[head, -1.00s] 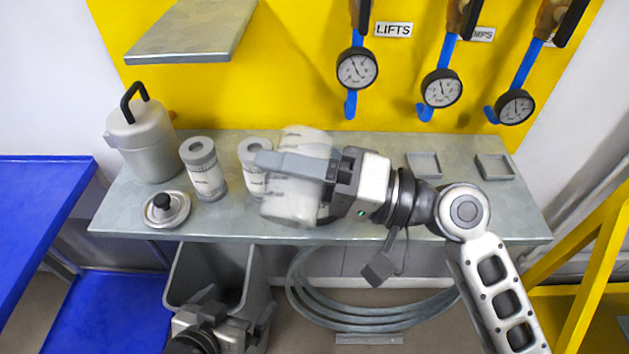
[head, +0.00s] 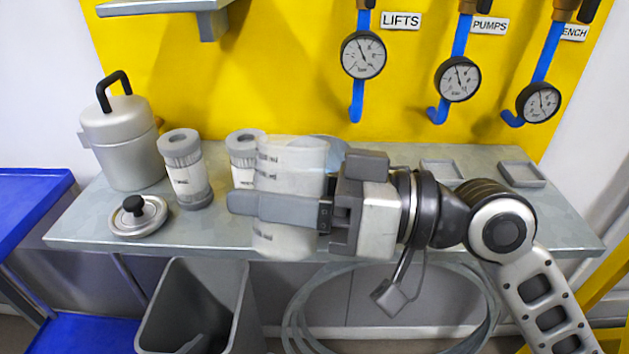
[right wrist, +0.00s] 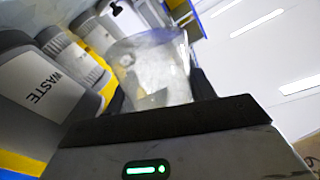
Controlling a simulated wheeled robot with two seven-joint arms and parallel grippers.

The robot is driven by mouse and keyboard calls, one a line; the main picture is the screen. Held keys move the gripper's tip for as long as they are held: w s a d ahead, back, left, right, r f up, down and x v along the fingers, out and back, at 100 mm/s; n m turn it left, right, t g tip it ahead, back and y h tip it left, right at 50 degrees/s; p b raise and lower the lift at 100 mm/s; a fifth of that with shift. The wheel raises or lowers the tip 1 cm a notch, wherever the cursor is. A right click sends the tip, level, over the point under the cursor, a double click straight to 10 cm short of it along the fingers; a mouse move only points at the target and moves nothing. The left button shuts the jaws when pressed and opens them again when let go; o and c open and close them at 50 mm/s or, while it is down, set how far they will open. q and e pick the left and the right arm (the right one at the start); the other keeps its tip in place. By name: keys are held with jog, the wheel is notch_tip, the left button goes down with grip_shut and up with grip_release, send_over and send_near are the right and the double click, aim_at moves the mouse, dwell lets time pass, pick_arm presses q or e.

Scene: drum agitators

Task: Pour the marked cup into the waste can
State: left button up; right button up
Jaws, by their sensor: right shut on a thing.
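My right gripper (head: 280,207) is shut on a clear cup with dark marks (head: 290,155) and holds it about upright over the front of the bench. The cup also shows in the right wrist view (right wrist: 155,75); its contents are unclear. A grey can labelled WASTE (right wrist: 42,88) is beside the cup in the right wrist view. Two grey cans with white labels, left (head: 186,175) and right (head: 243,146), stand on the bench in the head view; their labels are too small to read. The cup partly hides the right one.
A metal can with a black handle (head: 122,140) and a knobbed lid (head: 138,217) are at the bench's left. An open grey bin (head: 165,315) and a hose coil (head: 300,320) are below the bench. Gauges (head: 363,55) hang behind. Small trays (head: 522,174) lie at right.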

aim_at(270, 246)
jog(key=f+n+b, duration=0.1)
jog(key=s+f+n+b, duration=0.1)
jog(key=f+b, duration=0.1)
jog(key=f+n+b, duration=0.1)
jog(key=b, duration=0.1)
jog(key=shift+s+a+f, duration=0.2)
jog(key=shift+s+f, duration=0.05)
jog(key=shift+f, duration=0.1)
jog(key=shift+s+f+n+b, duration=0.1)
jog(key=shift+s+n+b, duration=0.1)
jog(key=shift+n+b, duration=0.25)
jog(key=shift+s+a+f+b, duration=0.1)
jog(key=shift+b, duration=0.2)
pick_arm(q)
notch_tip(270, 246, down, 12)
jog(key=d+g, duration=0.2)
jog(key=shift+w+d+r+h, duration=0.15)
jog(key=shift+r+h, duration=0.1)
jog(key=shift+h, duration=0.15)
pick_arm(e)
jog(key=shift+s+n, duration=0.1)
jog(key=shift+n, duration=0.25)
